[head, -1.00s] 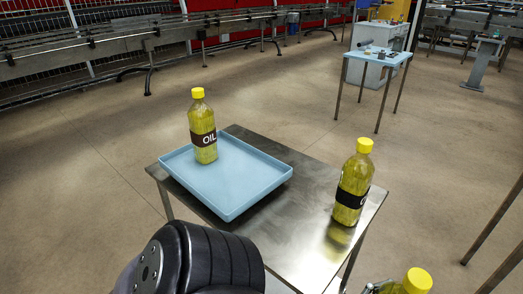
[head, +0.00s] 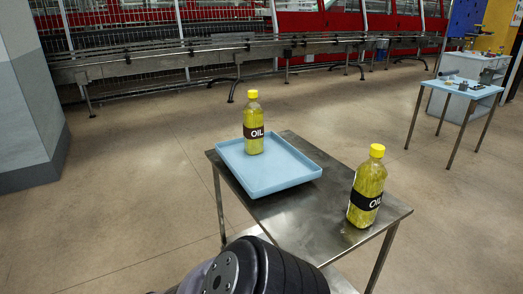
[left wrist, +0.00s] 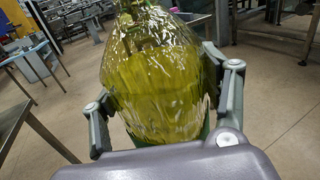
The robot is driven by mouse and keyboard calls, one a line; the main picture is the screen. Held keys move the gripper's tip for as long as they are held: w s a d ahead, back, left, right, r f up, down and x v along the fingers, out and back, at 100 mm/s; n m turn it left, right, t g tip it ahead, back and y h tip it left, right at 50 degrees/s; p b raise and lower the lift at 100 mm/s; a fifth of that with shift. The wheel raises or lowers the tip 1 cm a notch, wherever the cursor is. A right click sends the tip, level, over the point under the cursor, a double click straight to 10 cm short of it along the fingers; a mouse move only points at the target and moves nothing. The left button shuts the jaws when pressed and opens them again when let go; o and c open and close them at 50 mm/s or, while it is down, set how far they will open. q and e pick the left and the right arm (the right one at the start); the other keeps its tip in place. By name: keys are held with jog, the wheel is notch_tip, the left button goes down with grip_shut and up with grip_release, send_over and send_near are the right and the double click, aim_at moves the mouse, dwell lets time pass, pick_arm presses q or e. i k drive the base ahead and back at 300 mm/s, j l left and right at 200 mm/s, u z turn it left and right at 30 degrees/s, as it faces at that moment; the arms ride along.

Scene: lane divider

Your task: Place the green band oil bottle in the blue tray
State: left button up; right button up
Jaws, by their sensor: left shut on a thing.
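In the left wrist view my left gripper (left wrist: 162,100) is shut on a clear bottle of yellow oil (left wrist: 150,75), with a finger on either side. A strip of green shows low on this bottle; the rest of its band is hidden. In the head view this bottle and both grippers are out of sight. The light blue tray (head: 285,183) lies on the metal table. An oil bottle with a dark brown band (head: 253,125) stands upright towards the tray's far left corner. The right and near parts of the tray are bare.
An oil bottle with a black band (head: 367,190) stands upright on the metal table (head: 305,220), right of the tray. A second, blue-topped table (head: 468,88) with small items stands at the far right. A conveyor (head: 210,55) runs along the back. A pillar (head: 25,120) is at left.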

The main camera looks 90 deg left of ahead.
aim_at(276, 173)
jog(key=u, duration=1.55)
